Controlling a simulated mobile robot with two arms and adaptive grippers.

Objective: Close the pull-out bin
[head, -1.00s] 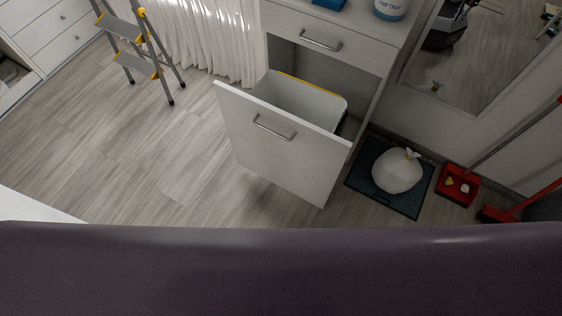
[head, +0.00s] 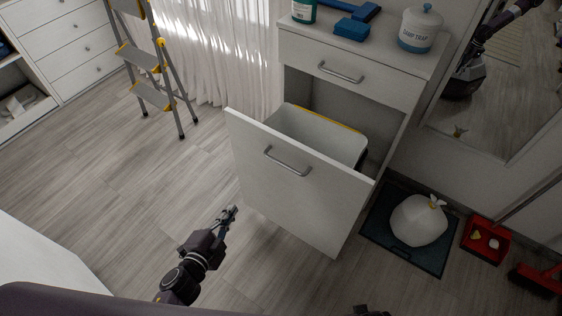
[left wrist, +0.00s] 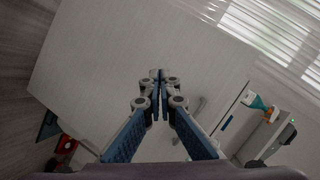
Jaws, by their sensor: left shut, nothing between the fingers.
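The pull-out bin (head: 300,185) stands pulled out from the white cabinet. Its white front panel carries a metal handle (head: 287,161), and a pale bin with a yellow rim edge (head: 318,128) sits behind the panel. My left gripper (head: 232,214) is shut and empty, left of the panel's lower part in the head view. In the left wrist view the shut fingers (left wrist: 160,76) point at the white panel (left wrist: 110,70); I cannot tell whether they touch it. A dark piece at the bottom edge of the head view (head: 371,311) may be my right gripper; its fingers are hidden.
A shut drawer (head: 345,72) is above the bin opening. A white bag (head: 418,220) on a dark mat (head: 375,222), a red dustpan (head: 487,240) and a red brush (head: 537,281) lie to the right. A stepladder (head: 150,75) stands at the left. Floor before the panel is clear.

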